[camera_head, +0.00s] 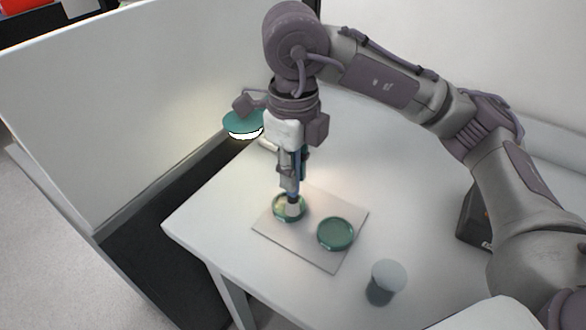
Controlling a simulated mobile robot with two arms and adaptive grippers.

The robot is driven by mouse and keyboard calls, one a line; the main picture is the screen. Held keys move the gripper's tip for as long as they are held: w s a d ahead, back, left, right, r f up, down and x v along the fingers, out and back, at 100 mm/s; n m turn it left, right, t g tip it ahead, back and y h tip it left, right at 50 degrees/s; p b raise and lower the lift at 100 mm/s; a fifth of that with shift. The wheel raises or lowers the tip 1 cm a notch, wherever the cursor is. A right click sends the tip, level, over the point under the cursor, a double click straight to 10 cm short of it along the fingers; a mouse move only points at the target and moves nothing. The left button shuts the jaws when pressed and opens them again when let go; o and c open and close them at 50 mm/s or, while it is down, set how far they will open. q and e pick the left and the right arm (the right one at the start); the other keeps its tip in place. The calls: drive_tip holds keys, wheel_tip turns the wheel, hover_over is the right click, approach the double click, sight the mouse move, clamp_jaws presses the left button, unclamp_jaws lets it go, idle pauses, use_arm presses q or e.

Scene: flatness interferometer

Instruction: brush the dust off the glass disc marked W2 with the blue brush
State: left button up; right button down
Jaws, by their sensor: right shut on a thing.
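My right gripper (289,170) points straight down over the table and is shut on the blue brush (293,188). No W2 mark can be read on either disc, and dust is too small to tell. My left gripper is not in view.
A lamp with a green shade (243,123) is lit behind the gripper, to the left. A grey cylinder (386,283) stands at the front right of the white table (205,210). A dark box (474,219) is at the right, partly behind my arm. Partition walls stand behind and left.

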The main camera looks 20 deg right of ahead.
drive_tip(key=shift+r, duration=0.4)
drive_tip(key=shift+w, duration=0.1)
drive_tip(key=shift+w, duration=1.65)
drive_tip(key=shift+f+b, duration=0.55)
drive_tip(key=shift+b, duration=0.05)
